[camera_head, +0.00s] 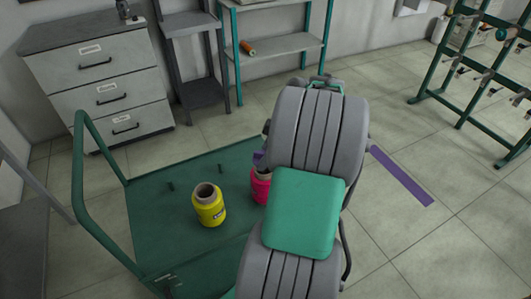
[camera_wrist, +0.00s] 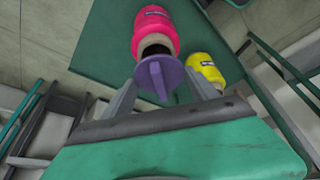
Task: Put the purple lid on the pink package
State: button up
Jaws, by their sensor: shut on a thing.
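The pink package (camera_head: 260,187) stands on the green cart, partly hidden behind my arm in the head view. In the wrist view the pink package (camera_wrist: 155,30) shows its pale neck and dark open mouth. The purple lid (camera_wrist: 160,76) is between the fingers of my gripper (camera_wrist: 164,88), which is shut on it. The lid is close to the package's mouth in the wrist view; I cannot tell whether they touch. In the head view only a small bit of the purple lid (camera_head: 259,158) shows, just above the pink package.
A yellow package (camera_head: 208,205) with an open top stands left of the pink one on the green cart (camera_head: 150,225). The cart has a raised tube handle (camera_head: 78,170) at its left and short pegs. Drawers, shelves and a green rack stand farther back.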

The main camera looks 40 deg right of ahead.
jog(key=shift+f, duration=0.1)
jog(key=shift+f+b, duration=1.8)
jog(key=shift+f, duration=0.25)
jog(key=o, duration=1.4)
jog(key=p+v, duration=0.1)
jog(key=v, duration=0.7)
